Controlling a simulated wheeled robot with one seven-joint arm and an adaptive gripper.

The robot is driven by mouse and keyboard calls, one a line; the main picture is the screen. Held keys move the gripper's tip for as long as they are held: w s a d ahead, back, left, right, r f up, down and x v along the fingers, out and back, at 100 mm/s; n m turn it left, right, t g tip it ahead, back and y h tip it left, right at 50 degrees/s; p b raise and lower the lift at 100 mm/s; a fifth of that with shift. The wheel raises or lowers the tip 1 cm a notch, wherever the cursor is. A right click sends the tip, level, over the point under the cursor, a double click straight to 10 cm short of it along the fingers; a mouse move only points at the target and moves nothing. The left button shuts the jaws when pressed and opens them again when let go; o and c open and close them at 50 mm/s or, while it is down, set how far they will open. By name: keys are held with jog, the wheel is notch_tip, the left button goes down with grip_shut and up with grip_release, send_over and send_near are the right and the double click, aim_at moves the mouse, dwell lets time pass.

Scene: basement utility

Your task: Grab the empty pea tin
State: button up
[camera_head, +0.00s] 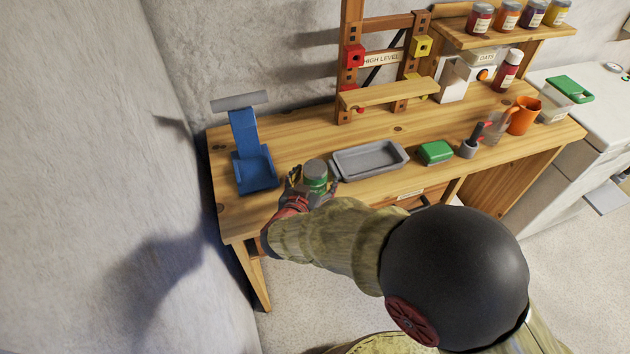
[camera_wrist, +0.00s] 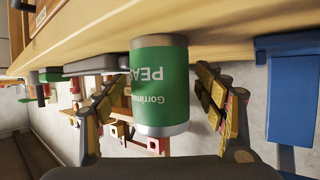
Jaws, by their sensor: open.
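The pea tin (camera_head: 315,174) is a silver can with a green label, standing near the front edge of the wooden workbench. In the wrist view, which is upside down, the tin (camera_wrist: 159,85) shows the word PEAS on its label. My gripper (camera_head: 310,188) is at the tin, with one finger on each side. In the wrist view my gripper's fingers (camera_wrist: 158,100) are spread, with gaps visible between them and the tin. The inside of the tin cannot be seen.
A blue stand (camera_head: 252,155) is left of the tin, and a grey tray (camera_head: 370,160) sits close on its right. A green box (camera_head: 435,152) and an orange jug (camera_head: 522,116) stand farther right. A wooden rack (camera_head: 352,60) stands behind. The wall bounds the left.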

jog(key=shift+c, duration=0.4)
jog(key=c, duration=1.1)
jog(key=shift+r, duration=0.1)
jog(key=shift+c, duration=0.4)
